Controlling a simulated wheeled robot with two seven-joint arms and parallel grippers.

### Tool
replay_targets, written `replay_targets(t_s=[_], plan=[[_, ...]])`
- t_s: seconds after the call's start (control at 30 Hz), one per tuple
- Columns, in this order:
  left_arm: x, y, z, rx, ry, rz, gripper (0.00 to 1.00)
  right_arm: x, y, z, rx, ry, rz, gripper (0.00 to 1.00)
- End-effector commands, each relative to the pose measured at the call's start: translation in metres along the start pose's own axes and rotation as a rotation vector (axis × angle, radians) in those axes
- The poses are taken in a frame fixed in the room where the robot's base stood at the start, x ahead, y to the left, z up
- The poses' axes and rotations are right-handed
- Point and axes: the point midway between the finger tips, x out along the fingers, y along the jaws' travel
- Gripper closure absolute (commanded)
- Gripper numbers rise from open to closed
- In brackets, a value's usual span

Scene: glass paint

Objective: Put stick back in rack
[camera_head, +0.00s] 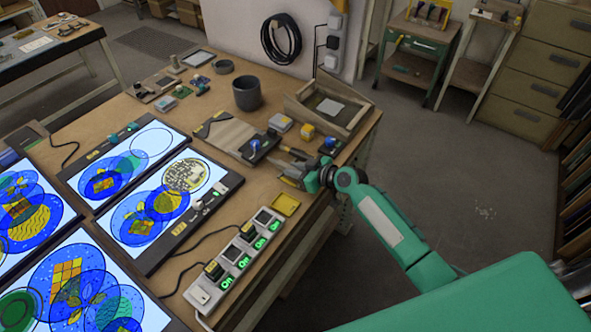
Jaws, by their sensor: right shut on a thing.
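My right gripper (284,172) is low over the right part of the workbench, its arm coming in from the right. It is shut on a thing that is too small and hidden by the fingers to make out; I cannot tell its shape. A small dark rack-like holder (262,153) with a blue-topped piece (255,144) stands just behind and left of the gripper. Another blue-topped piece (329,142) shows behind the gripper's wrist. I cannot tell for sure which is the stick. My left gripper is not in view.
Lit panels with coloured glass discs (163,204) cover the left of the workbench (222,200). A power strip (238,262) with cables lies at the front, a yellow tray (286,204) near the gripper. A dark cup (247,93) and a wooden tray (300,101) stand behind.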

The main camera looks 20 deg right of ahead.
Motion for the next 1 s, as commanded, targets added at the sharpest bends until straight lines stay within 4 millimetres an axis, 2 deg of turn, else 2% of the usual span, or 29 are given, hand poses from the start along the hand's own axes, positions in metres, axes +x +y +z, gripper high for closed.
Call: replay_targets(t_s=[0.33,0.37,0.43,0.5,0.83,1.0], plan=[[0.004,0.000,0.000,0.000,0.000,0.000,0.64,0.001,0.000,0.002,0.000,0.001,0.000,1.00],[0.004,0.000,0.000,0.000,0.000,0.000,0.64,0.001,0.000,0.002,0.000,0.001,0.000,0.79],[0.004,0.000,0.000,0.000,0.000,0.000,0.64,0.001,0.000,0.002,0.000,0.001,0.000,0.65],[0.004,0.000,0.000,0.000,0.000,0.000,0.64,0.001,0.000,0.002,0.000,0.001,0.000,0.55],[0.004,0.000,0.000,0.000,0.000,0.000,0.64,-0.002,0.000,0.003,0.000,0.000,0.000,0.55],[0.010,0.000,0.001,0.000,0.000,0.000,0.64,-0.019,0.001,0.005,-0.002,-0.001,0.001,0.55]])
